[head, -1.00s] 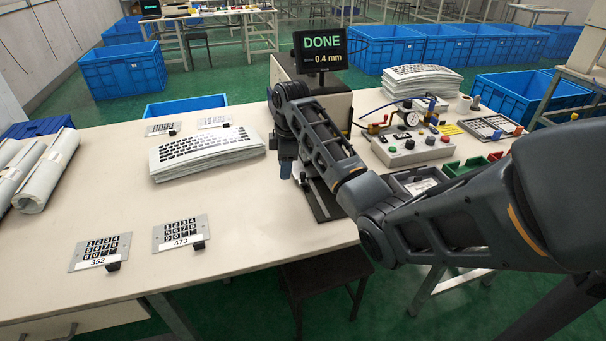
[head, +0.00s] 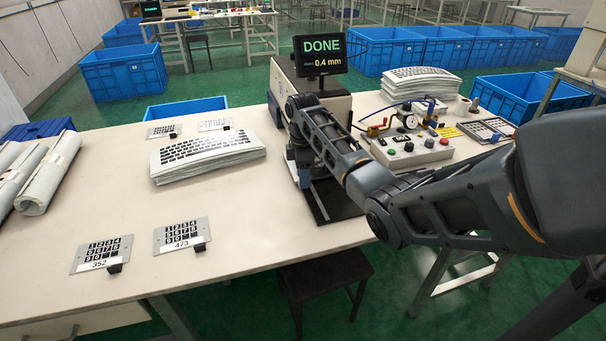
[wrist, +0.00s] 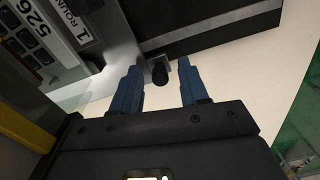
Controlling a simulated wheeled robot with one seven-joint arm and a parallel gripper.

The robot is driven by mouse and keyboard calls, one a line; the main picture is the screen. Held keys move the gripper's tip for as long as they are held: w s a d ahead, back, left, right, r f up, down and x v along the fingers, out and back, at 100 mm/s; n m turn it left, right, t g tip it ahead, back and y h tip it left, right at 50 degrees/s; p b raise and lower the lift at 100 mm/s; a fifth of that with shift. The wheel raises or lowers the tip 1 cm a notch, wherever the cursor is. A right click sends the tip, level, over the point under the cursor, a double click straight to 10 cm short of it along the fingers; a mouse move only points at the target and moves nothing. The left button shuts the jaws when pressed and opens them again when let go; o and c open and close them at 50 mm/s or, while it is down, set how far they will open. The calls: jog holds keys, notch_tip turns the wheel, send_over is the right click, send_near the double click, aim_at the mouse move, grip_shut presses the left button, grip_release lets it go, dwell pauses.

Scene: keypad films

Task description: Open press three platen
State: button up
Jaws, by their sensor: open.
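The press (head: 335,103) stands at the table's back middle, mostly behind my arm, under a screen (head: 318,52) reading "DONE 0.4 mm". A dark flat base (head: 334,203) extends from it toward the front. My gripper (head: 303,172) hangs in front of the press; in the wrist view its blue fingers (wrist: 158,90) are open and empty. A small black knob (wrist: 160,74) on a grey bracket lies between and just beyond the fingertips. A keypad plate labelled 526 (wrist: 35,50) is at the left. I cannot tell whether the platen is up or down.
Keypad plates 352 (head: 102,254) and 473 (head: 181,236) lie at the front left. A stack of keypad sheets (head: 207,155) lies left of my gripper. A control box (head: 412,153) with coloured buttons stands right. The table's front middle is clear.

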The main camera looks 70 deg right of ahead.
jog(key=shift+f, duration=0.1)
grip_shut()
dwell(0.4)
